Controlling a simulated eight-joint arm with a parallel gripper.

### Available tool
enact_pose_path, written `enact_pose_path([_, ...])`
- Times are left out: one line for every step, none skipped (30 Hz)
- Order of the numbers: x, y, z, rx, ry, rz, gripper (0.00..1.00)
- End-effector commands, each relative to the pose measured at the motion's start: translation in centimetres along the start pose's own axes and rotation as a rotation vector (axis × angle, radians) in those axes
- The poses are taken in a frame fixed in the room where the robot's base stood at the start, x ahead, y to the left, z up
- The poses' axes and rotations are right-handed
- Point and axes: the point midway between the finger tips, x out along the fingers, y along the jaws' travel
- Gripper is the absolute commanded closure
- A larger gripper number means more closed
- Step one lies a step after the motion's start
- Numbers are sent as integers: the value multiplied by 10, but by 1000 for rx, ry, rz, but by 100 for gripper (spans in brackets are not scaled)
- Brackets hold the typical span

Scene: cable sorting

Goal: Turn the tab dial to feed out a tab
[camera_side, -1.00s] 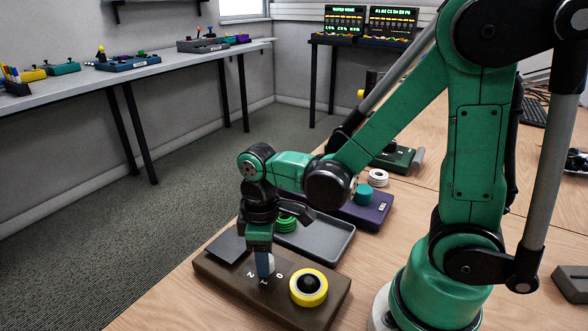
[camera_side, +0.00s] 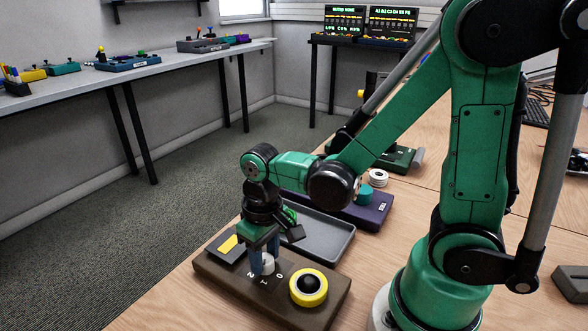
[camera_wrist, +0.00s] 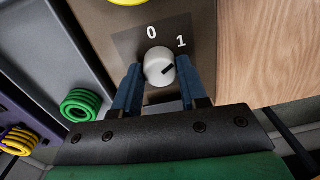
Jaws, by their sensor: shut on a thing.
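The tab dial is a white round knob (camera_wrist: 158,62) with a black pointer mark, on a brown box (camera_side: 316,317). My gripper (camera_wrist: 160,74) has its two blue fingers shut on the knob, one on each side. In the side view, my gripper (camera_side: 265,263) points down over the knob (camera_side: 267,264), which shows between the fingers. The pointer mark slants up and right in the wrist view, to the side of the 1; I cannot tell its exact setting. A yellow tab (camera_side: 230,244) lies on the dark plate (camera_side: 222,256) at the box's far left.
A yellow ring with a black dome (camera_side: 308,286) stands on the box's right part. Behind is a grey tray (camera_side: 325,240), with green coils (camera_wrist: 80,105) in the wrist view. A purple box (camera_side: 369,211) stands beyond it. Bare wood lies right of the box.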

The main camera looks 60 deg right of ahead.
Motion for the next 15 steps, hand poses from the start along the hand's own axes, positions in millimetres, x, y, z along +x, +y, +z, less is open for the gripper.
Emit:
enact_pose_path([0,0,0,3,-1,0,100])
enact_pose_path([0,0,0,4,-1,0,100])
enact_pose_path([0,0,0,5,-1,0,100])
enact_pose_path([0,0,0,5,-1,0,100])
enact_pose_path([0,0,0,5,-1,0,100])
enact_pose_path([0,0,0,5,-1,0,100])
enact_pose_path([0,0,0,4,-1,0,100])
enact_pose_path([0,0,0,4,-1,0,100])
enact_pose_path([0,0,0,4,-1,0,100])
enact_pose_path([0,0,0,4,-1,0,100])
enact_pose_path([0,0,0,4,-1,0,100])
enact_pose_path([0,0,0,4,-1,0,57])
enact_pose_path([0,0,0,3,-1,0,48])
enact_pose_path([0,0,0,3,-1,0,40])
enact_pose_path([0,0,0,3,-1,0,30])
